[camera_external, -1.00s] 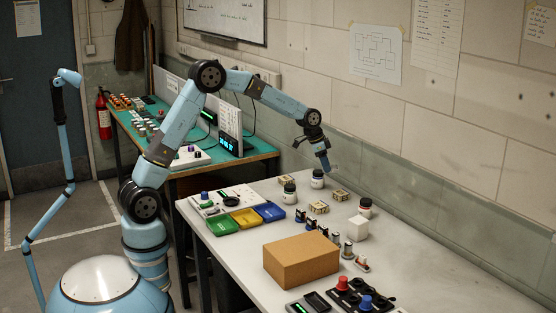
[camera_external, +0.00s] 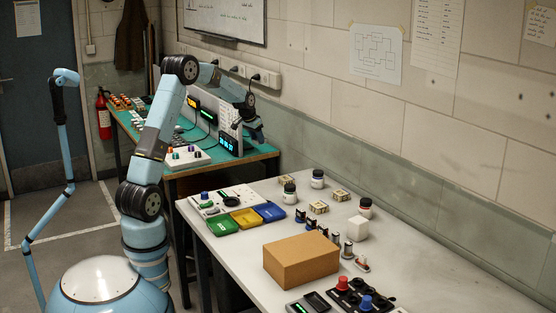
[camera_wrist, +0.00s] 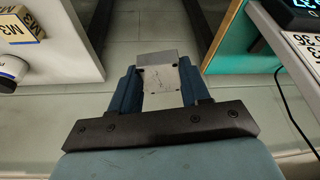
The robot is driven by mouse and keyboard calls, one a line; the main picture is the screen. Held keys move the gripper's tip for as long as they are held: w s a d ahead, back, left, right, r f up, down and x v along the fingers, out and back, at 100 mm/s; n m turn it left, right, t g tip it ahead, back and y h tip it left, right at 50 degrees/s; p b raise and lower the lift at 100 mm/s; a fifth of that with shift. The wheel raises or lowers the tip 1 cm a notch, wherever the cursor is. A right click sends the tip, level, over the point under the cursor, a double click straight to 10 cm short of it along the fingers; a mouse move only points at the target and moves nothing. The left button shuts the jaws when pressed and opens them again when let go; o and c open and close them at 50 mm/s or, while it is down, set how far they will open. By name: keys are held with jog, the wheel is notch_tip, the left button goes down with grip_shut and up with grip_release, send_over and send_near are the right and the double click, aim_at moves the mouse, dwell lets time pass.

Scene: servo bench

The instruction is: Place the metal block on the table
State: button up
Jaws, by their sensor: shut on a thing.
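The metal block (camera_wrist: 160,95) is a grey plate-like piece with small holes in the wrist view. My gripper (camera_wrist: 158,75) is shut on it, with one blue finger on each side. In the wrist view the block is over the floor gap between the two benches. In the external view the end of my arm (camera_external: 254,130) is beside the grey upright panel at the right end of the green bench; the block cannot be made out there. The white table (camera_external: 410,255) stands in front, to the right of the arm's end.
The green-topped bench (camera_external: 262,153) holds a lit display (camera_external: 230,142) and a cable.

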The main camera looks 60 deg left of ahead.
jog(key=s+a+n+y, duration=0.2)
jog(key=s+a+n, duration=0.4)
jog(key=s+a, duration=1.7)
send_near(209, 150)
jog(key=shift+w+a+f+g, duration=0.2)
jog(key=shift+w+a+f, duration=0.15)
jog(key=shift+w+f, duration=0.2)
jog(key=shift+w+a+f+g, duration=0.2)
jog(key=shift+w+a+f, duration=0.1)
jog(key=shift+w+f, duration=0.3)
jog(key=shift+w+a+f, duration=0.1)
jog(key=shift+w+f, duration=0.05)
jog(key=shift+f, duration=1.5)
jog(key=shift+f, duration=0.1)
jog(key=o, duration=1.1)
jog(key=shift+o, duration=0.2)
